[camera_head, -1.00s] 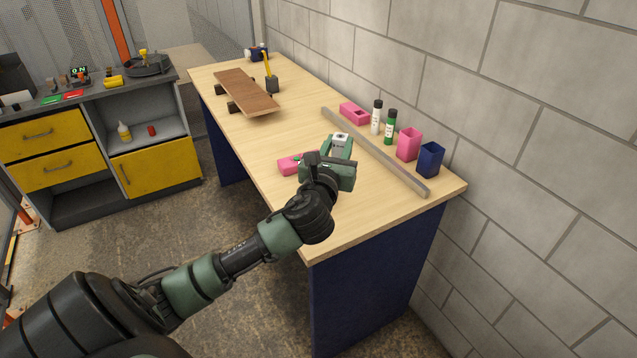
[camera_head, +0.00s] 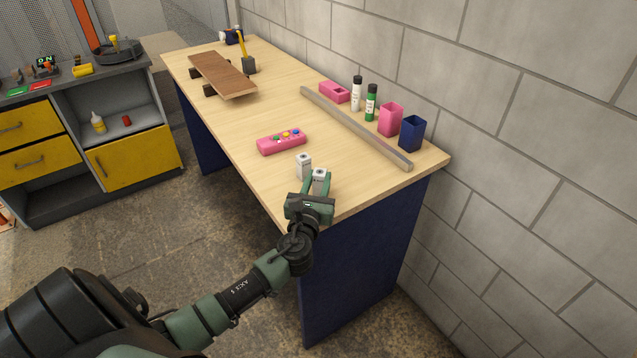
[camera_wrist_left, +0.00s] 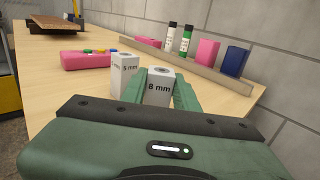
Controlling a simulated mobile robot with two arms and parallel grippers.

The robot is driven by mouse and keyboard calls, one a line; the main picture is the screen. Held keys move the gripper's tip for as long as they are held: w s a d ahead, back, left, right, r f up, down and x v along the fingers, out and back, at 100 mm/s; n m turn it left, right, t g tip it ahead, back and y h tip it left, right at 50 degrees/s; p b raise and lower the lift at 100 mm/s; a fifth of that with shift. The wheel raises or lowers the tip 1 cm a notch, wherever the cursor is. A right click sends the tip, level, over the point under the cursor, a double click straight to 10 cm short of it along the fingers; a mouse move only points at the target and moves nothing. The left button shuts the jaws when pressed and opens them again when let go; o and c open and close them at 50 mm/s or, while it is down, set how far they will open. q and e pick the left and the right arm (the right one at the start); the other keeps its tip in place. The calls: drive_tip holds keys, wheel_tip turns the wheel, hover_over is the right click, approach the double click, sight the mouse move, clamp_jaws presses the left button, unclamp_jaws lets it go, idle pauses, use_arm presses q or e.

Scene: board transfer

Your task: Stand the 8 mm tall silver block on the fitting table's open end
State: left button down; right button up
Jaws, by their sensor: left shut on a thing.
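The silver block marked 8 mm (camera_wrist_left: 159,88) is between the fingers of my left gripper (camera_head: 318,181), which is shut on it. In the head view the block (camera_head: 320,174) is upright near the table's near end. A second silver block, marked 5 mm (camera_wrist_left: 124,74), stands upright just left of the held one; it also shows in the head view (camera_head: 304,166). The wooden table (camera_head: 262,182) is under both blocks. I cannot tell whether the held block touches the tabletop. My right gripper is in neither view.
A pink box with coloured buttons (camera_head: 282,142) lies beyond the blocks. A long grey rail (camera_head: 355,127) runs along the wall side, with bottles and pink and blue cups behind it. A board on wheels (camera_head: 222,75) is at the far end.

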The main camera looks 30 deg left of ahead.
use_arm(q)
drive_tip(key=shift+f, duration=0.1)
drive_tip(key=c, duration=1.1)
unclamp_jaws()
drive_tip(key=shift+r, duration=0.2)
drive_tip(key=shift+s+d+f, duration=0.15)
drive_tip(key=shift+s+d, duration=0.05)
drive_tip(key=shift+s, duration=0.15)
drive_tip(key=b+v, duration=0.1)
drive_tip(key=v, duration=1)
drive_tip(key=shift+s, duration=0.2)
